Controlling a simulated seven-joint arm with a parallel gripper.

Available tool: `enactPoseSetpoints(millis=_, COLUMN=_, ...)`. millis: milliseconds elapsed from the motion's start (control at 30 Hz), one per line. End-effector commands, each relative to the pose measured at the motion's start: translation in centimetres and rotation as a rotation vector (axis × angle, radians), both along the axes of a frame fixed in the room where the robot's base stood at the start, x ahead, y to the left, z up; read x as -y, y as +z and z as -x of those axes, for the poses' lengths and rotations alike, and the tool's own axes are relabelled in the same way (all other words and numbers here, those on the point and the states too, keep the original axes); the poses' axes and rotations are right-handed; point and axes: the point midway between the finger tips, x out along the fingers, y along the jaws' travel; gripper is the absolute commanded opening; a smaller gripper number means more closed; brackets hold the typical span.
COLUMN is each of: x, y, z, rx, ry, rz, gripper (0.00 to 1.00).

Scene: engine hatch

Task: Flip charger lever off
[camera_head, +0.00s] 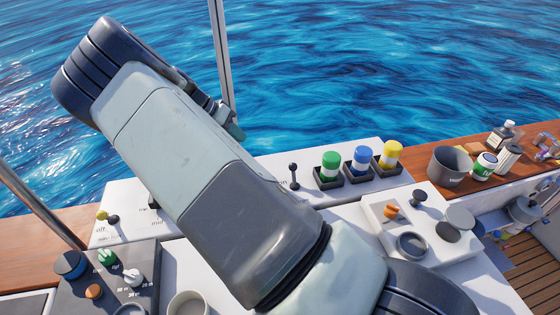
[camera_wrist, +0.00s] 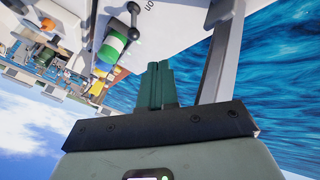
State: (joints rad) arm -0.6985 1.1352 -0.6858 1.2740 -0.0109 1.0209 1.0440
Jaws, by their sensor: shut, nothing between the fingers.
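A black lever (camera_head: 294,170) with a ball end stands upright on the white panel, just right of my arm in the head view. It also shows in the wrist view (camera_wrist: 133,20), beside printed letters that seem to read "on". I cannot read which is the charger lever. My gripper (camera_wrist: 156,85) is shut and empty, its teal fingertips together and apart from the black lever. In the head view its fingers (camera_head: 235,130) show partly behind my arm, which hides the panel's middle.
Green (camera_head: 330,165), blue (camera_head: 362,159) and yellow (camera_head: 391,154) capped containers stand right of the black lever. A grey cup (camera_head: 450,165) and bottles are farther right. A dark knob panel (camera_head: 115,285) is at lower left. A metal post (camera_head: 221,55) rises behind my gripper.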

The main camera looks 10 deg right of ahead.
Motion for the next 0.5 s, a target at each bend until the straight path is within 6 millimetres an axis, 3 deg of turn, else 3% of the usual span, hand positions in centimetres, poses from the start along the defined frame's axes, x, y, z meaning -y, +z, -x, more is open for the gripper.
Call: enactPoseSetpoints(millis=500, x=7.1, y=-9.3, z=-0.3, rx=-0.004, ry=-0.002, rz=0.002, gripper=0.00)
